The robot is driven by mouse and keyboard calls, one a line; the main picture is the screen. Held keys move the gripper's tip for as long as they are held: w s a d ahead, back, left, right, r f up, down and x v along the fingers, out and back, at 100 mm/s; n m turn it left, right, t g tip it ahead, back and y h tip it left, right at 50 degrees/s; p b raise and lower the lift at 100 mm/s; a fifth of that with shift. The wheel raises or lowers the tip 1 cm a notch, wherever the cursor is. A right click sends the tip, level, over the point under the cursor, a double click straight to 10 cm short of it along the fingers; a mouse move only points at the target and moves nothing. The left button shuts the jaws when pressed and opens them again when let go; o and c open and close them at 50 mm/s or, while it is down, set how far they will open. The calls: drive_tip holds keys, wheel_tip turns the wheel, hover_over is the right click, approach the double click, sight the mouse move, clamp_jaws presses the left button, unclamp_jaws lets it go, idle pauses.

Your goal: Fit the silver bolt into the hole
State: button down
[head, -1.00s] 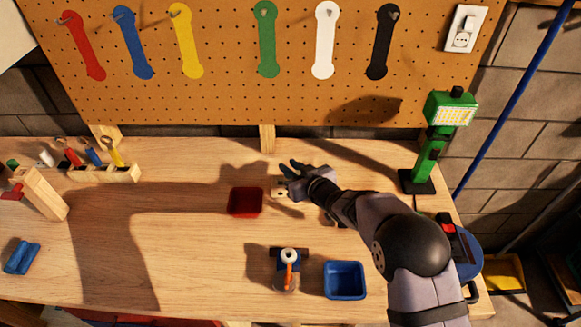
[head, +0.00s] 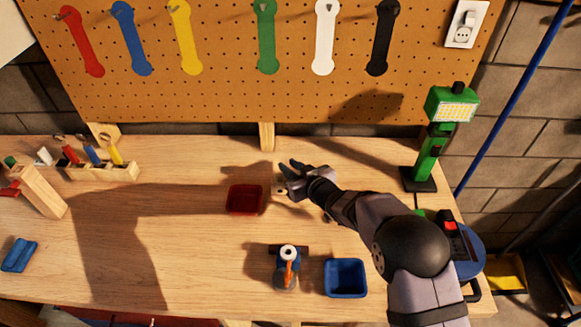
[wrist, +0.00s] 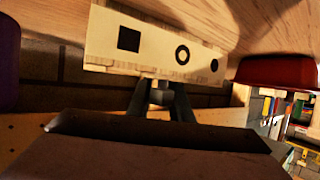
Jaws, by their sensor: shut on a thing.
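A pale wooden block (wrist: 152,42) shows in the wrist view with a black square hole, a dark ringed round hole (wrist: 182,55) and a smaller dark hole (wrist: 214,66). My gripper (wrist: 160,100) is shut on a small grey piece, seemingly the silver bolt (wrist: 158,84), at the block's lower edge in that view. Whether the bolt touches the block I cannot tell. In the head view my gripper (head: 286,181) is at the block (head: 279,190), which it mostly hides. The bolt cannot be made out there.
A red bin (head: 246,199) stands just left of the block. A blue bin (head: 345,278) and an orange-handled tool (head: 288,268) are nearer the front. A green lamp (head: 430,150) stands at the back right. The bench's middle left is clear.

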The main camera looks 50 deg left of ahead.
sight(299, 172)
drive_tip(key=c, duration=1.5)
unclamp_jaws()
drive_tip(key=shift+s+d+f, duration=0.1)
drive_tip(key=shift+d+f, duration=0.15)
drive_tip(key=shift+f, duration=0.55)
drive_tip(key=shift+s+a, duration=0.1)
drive_tip(key=shift+s, duration=0.05)
drive_tip(key=shift+d+h+b, duration=0.3)
drive_tip(key=shift+d, duration=0.05)
drive_tip(key=v, duration=0.2)
drive_tip(key=b+v, duration=0.1)
drive_tip(key=v, duration=0.1)
drive_tip(key=w+v, duration=0.1)
drive_tip(key=v, duration=0.1)
drive_tip(key=shift+a+r, duration=0.1)
drive_tip(key=shift+r, duration=0.3)
drive_tip(key=shift+s+d+r+b, duration=0.1)
drive_tip(key=shift+d+r+b, duration=0.25)
drive_tip(key=shift+r, duration=0.15)
